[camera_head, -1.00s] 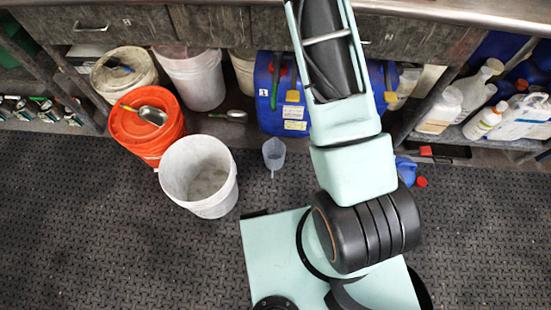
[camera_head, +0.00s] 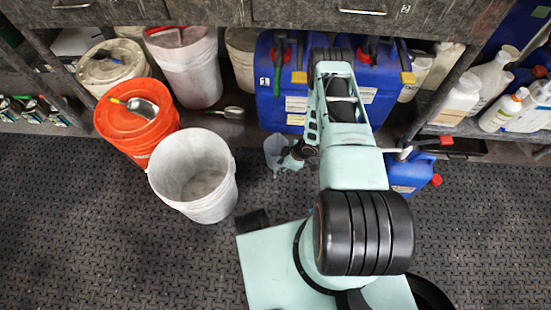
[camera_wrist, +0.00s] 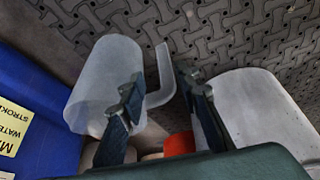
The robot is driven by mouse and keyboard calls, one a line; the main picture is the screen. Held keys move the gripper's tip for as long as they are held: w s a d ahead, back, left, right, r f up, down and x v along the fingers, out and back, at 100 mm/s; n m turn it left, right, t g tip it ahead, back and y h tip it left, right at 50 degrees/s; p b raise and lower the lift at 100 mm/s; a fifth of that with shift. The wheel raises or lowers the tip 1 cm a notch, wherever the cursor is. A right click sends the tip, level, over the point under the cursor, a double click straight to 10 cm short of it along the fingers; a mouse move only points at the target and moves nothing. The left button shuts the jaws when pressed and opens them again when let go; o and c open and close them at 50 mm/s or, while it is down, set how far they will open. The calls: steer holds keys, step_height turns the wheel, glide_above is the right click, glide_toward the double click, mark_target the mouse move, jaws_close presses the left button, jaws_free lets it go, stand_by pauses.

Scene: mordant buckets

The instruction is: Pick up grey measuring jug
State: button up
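The grey measuring jug (camera_head: 274,150) is translucent and stands on the dark floor mat near the shelf's edge. In the wrist view the jug (camera_wrist: 100,85) is on the left, with its handle pointing towards the middle. My gripper (camera_wrist: 160,84) is open, its two dark fingers apart. The handle appears in the gap between the fingertips, and the left finger overlaps the jug's body in the picture. I cannot tell whether either finger touches it. In the head view my gripper (camera_head: 292,158) is beside the jug on its right, partly hidden by my arm.
A white bucket (camera_head: 196,175) stands left of the jug; an orange bucket (camera_head: 137,125) with a metal scoop is behind it. Blue canisters (camera_head: 281,85) stand on the low shelf behind the jug. A small blue can (camera_head: 408,175) is at right. Open floor lies in front.

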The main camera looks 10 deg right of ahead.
steer(key=b+x, duration=0.1)
steer(key=x, duration=0.1)
steer(key=b+x, duration=0.1)
steer(key=x, duration=0.1)
steer(key=b+x, duration=0.1)
steer(key=x, duration=0.2)
steer(key=shift+s, duration=0.4)
jaws_close()
steer(key=shift+w+r, duration=0.1)
